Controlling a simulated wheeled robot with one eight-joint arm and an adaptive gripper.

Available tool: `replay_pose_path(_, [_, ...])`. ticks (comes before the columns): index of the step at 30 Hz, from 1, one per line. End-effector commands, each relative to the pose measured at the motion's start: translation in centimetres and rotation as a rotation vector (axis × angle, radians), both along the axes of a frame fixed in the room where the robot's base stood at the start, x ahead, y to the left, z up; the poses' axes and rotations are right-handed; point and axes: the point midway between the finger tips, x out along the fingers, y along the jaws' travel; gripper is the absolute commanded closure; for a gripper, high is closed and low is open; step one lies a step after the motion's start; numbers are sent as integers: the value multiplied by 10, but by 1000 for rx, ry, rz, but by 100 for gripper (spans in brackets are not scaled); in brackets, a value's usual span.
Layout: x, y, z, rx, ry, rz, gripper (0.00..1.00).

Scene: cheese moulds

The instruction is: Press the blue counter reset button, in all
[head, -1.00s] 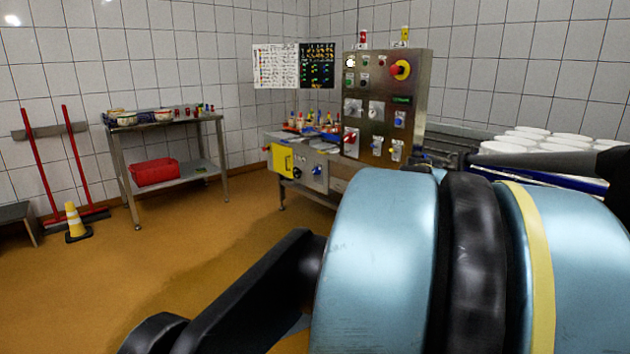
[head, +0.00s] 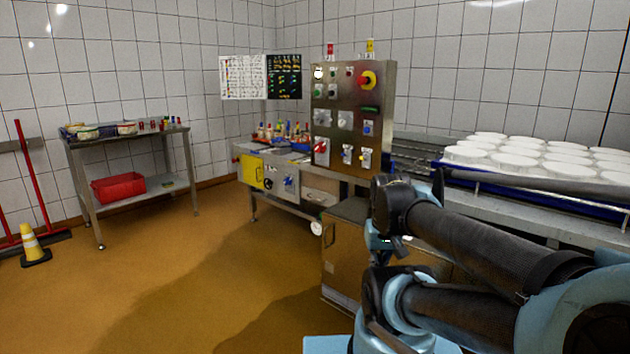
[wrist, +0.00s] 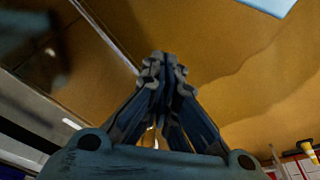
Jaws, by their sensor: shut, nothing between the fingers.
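The steel control panel (head: 334,98) stands upright in the middle of the head view. A small blue button (head: 367,128) sits on a pale plate at its right side, below a dark green display strip (head: 370,109); its lettering is too small to read. My gripper (wrist: 162,62) shows in the wrist view with its fingers together and nothing between them, over the brown floor. In the head view my arm is at the lower right, in front of and below the panel. My gripper is clear of the button, and the button is unobstructed in the head view.
Other controls are close by, including a red emergency stop (head: 367,80) and a red-handled switch (head: 320,146). A steel cabinet (head: 343,262) stands below the panel. White moulds (head: 490,153) lie at right. The floor (head: 190,285) at left is open.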

Motion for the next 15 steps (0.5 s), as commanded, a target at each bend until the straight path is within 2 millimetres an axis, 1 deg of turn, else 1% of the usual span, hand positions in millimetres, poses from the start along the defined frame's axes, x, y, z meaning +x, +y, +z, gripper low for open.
replay_pose_path(2, [5,-1,6,-11,-2,24,100])
replay_pose_path(5, [17,-3,21,-41,-8,91,100])
replay_pose_path(11, [59,-12,68,-144,-20,310,100])
replay_pose_path(15, [93,-17,101,-224,-23,476,100])
